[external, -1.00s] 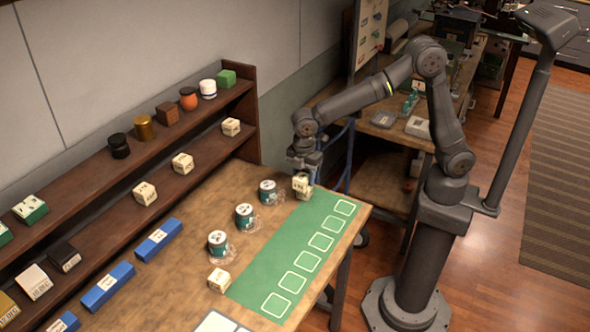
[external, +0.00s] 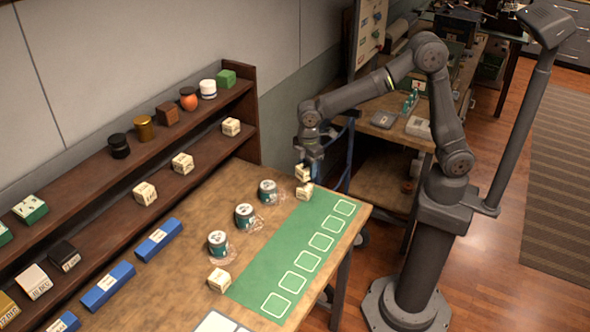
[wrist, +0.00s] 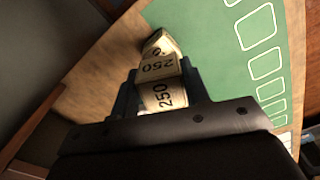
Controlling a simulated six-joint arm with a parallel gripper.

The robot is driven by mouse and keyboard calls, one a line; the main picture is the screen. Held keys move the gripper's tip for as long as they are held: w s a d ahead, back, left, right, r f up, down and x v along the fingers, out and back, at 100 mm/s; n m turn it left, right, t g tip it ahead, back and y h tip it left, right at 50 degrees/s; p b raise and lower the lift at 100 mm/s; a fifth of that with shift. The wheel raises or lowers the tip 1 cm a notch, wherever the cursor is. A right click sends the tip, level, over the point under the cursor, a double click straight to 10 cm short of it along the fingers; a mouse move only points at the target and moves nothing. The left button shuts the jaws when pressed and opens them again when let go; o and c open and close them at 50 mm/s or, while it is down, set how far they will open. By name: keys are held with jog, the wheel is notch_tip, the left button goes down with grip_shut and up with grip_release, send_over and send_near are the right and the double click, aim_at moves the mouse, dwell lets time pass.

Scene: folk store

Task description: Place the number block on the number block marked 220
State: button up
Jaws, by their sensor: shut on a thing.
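My gripper (external: 307,165) is shut on a cream number block (external: 302,173) above the far end of the green mat (external: 285,240). In the wrist view, the held block (wrist: 160,82) reads 250 on two faces, between the fingers of my gripper (wrist: 162,92). Another cream block (external: 304,190) sits on the table just below it; it also shows in the wrist view (wrist: 158,42), partly hidden and its marking unreadable. I cannot tell whether the two touch. A third cream block (external: 219,280) sits at the mat's near left corner, its number too small to read.
Three dark jars with clear wrapping stand left of the mat, the nearest jar (external: 218,243) beside open tabletop. Blue bars (external: 158,240) lie along the left. Shelves (external: 190,135) hold more cream blocks and jars. White outlined squares on the mat are empty.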

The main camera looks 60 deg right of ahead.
aim_at(308, 176)
jog(key=shift+f, duration=1.95)
jog(key=shift+f, duration=0.1)
jog(key=o, duration=1)
jog(key=shift+c, duration=0.2)
notch_tip(308, 176, up, 12)
jog(key=shift+r, duration=0.1)
jog(key=shift+f, duration=4.3)
jog(key=shift+f, duration=0.1)
